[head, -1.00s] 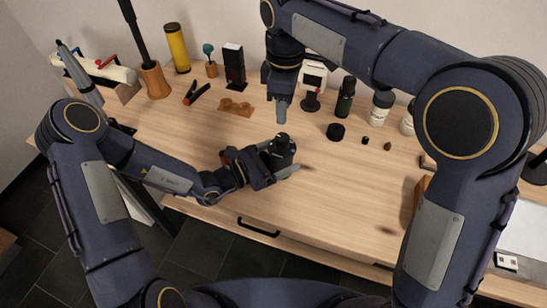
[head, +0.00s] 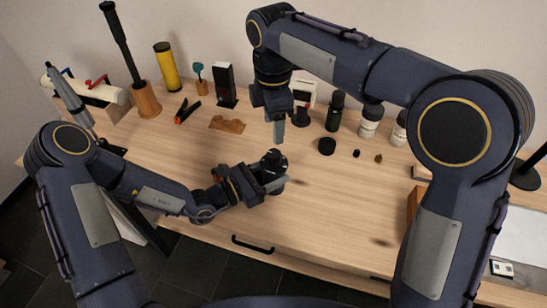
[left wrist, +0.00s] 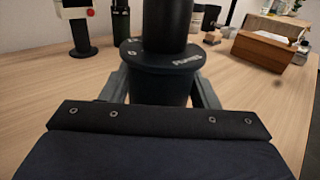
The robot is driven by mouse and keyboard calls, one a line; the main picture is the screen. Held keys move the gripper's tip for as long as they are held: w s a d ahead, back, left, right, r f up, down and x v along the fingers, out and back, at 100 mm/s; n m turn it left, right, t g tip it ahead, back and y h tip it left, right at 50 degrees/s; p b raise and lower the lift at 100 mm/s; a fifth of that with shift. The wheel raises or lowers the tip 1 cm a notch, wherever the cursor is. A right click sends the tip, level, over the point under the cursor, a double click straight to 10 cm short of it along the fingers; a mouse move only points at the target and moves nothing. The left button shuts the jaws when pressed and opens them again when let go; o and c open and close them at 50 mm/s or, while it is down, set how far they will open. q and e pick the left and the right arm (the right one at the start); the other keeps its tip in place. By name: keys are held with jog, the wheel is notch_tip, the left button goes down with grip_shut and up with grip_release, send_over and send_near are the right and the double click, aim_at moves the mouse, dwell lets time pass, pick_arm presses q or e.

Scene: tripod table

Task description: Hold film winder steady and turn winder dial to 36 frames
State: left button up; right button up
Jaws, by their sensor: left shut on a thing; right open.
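The film winder (head: 272,163) is a black upright cylinder near the front middle of the table. My left gripper (head: 268,184) is shut on its lower body, coming in from the left. In the left wrist view the winder body (left wrist: 157,90) sits between the two grey fingers. Above them is the wider dial ring (left wrist: 165,54) with white lettering and marks, too small to read surely. A narrower black cylinder (left wrist: 167,24) rises from it. My right gripper (head: 279,130) is open and empty, pointing down just above and slightly right of the winder's top in the head view, apart from it.
A low black round part (head: 327,146) lies right of the winder. Behind stand a dark bottle (head: 335,112), white jars (head: 369,122) and a black box (head: 224,86). Orange-handled pliers (head: 186,110) lie left. The tabletop (head: 330,210) in front is clear.

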aim_at(274, 153)
notch_tip(274, 153, down, 11)
jog(key=n, duration=1.2)
jog(key=shift+n, duration=0.4)
jog(key=c, duration=1)
